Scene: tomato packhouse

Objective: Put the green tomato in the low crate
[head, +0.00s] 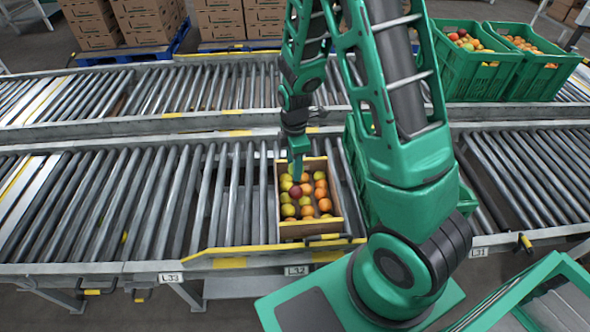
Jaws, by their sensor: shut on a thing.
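A low brown crate (333,225) stands on the near roller conveyor, left of my arm's base. It holds several tomatoes in red, orange and yellow-green. My gripper (297,178) points down at the back left part of this crate, over or among the tomatoes. It is shut on a tomato that its fingers and the neighbouring fruit mostly hide, so its colour is unclear. I cannot tell whether the held tomato touches the others. A yellow-green tomato (287,210) lies by the crate's left side.
A green crate (354,145) stands right of the low crate, mostly hidden behind my arm. Two tall green crates (470,75) of tomatoes stand at the back right. Cartons (150,20) are stacked behind the conveyors. The rollers (150,200) left of the low crate are clear.

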